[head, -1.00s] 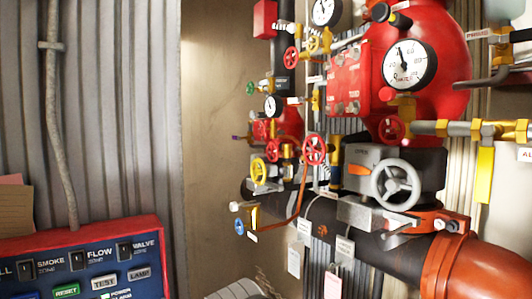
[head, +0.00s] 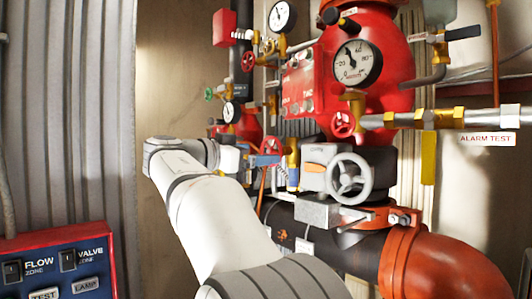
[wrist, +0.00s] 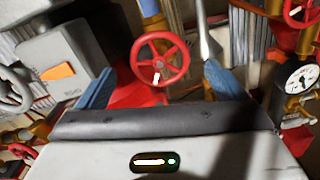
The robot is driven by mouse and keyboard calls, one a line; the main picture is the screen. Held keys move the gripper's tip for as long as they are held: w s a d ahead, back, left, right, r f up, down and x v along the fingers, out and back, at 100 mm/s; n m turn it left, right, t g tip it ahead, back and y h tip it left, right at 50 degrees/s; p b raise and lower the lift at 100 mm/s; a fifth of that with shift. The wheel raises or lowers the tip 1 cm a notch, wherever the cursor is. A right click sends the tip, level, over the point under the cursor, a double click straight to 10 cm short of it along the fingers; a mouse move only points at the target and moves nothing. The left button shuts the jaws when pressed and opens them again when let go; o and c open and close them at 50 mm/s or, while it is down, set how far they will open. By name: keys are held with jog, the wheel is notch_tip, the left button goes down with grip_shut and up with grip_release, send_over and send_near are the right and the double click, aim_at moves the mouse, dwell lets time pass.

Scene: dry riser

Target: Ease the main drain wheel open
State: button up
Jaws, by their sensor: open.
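A red spoked handwheel (wrist: 160,60) shows in the wrist view between and beyond my two blue fingers; no legible label names it the main drain. My gripper (wrist: 157,76) is open, one finger on each side of the wheel in the picture. I cannot tell whether either finger touches it. In the head view my gripper (head: 264,160) is at the pipework, just below a red wheel (head: 271,146) that it partly hides. Nothing is held.
A large grey handwheel (head: 350,177) on a grey gearbox stands close to the right. Another red wheel (head: 342,124), a pressure gauge (head: 357,63) and brass pipework crowd around. The alarm panel (head: 60,265) is at the lower left. Bare wall lies left of the pipes.

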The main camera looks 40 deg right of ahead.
aim_at(268, 153)
jog(key=d+p, duration=0.1)
jog(key=d, duration=0.4)
jog(key=shift+w+d, duration=0.2)
jog(key=c, duration=0.9)
jog(key=shift+d, duration=0.25)
jog(key=shift+c, duration=0.3)
jog(key=shift+a, duration=0.25)
